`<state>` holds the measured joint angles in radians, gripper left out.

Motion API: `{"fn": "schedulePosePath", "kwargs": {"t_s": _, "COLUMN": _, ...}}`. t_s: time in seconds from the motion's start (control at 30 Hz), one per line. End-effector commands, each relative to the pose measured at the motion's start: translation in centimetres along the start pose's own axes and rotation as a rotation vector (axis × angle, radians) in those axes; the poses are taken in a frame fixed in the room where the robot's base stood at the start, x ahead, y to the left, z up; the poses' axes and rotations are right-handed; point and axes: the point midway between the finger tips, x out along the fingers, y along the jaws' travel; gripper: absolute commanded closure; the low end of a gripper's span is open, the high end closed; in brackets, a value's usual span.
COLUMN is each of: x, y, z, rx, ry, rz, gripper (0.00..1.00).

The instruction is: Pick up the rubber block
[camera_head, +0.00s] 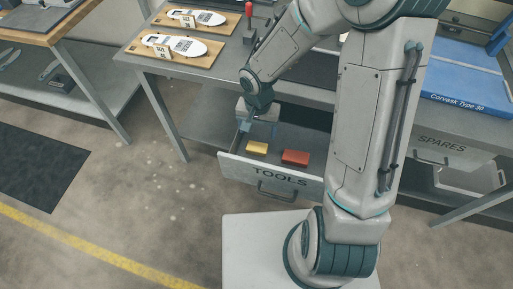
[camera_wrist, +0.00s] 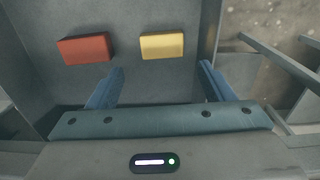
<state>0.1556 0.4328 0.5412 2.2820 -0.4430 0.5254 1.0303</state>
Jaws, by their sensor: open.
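Two blocks lie apart on the floor of the open drawer labelled TOOLS (camera_head: 236,167). One is a yellow block (camera_head: 257,148), the other a red block (camera_head: 295,157). The pictures do not show which of them is rubber. In the wrist view the yellow block (camera_wrist: 162,46) lies ahead of the gap between my fingers, and the red block (camera_wrist: 85,49) lies to the left, beyond the left finger. My gripper (camera_head: 259,125) is over the back of the drawer, pointing down. Its blue fingers (camera_wrist: 162,70) are wide apart with nothing between them.
The drawer walls stand close around my gripper; the right wall (camera_wrist: 211,30) shows in the wrist view. A second drawer labelled SPARES (camera_head: 445,147) is at the right. Floor is clear at the left.

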Motion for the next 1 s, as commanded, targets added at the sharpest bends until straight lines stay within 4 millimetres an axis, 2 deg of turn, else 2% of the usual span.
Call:
{"fn": "schedulePosePath", "kwargs": {"t_s": 0.03, "x": 1.5, "y": 0.0, "z": 0.1, "rx": -0.003, "ry": -0.005, "rz": 0.002, "gripper": 0.25}}
{"fn": "schedulePosePath", "kwargs": {"t_s": 0.2, "x": 4.2, "y": -0.1, "z": 0.1, "rx": -0.004, "ry": -0.003, "rz": 0.001, "gripper": 0.25}}
{"fn": "schedulePosePath", "kwargs": {"t_s": 0.47, "x": 6.0, "y": -0.1, "z": 0.1, "rx": -0.003, "ry": -0.002, "rz": 0.002, "gripper": 0.25}}
{"fn": "schedulePosePath", "kwargs": {"t_s": 0.7, "x": 9.4, "y": -0.3, "z": 0.4, "rx": -0.003, "ry": -0.002, "rz": 0.002, "gripper": 0.25}}
{"fn": "schedulePosePath", "kwargs": {"t_s": 0.8, "x": 10.2, "y": -0.3, "z": 0.3, "rx": -0.002, "ry": -0.001, "rz": 0.002, "gripper": 0.25}}
{"fn": "schedulePosePath", "kwargs": {"t_s": 1.0, "x": 10.3, "y": -0.3, "z": 0.3, "rx": -0.001, "ry": 0.001, "rz": 0.0, "gripper": 0.25}}
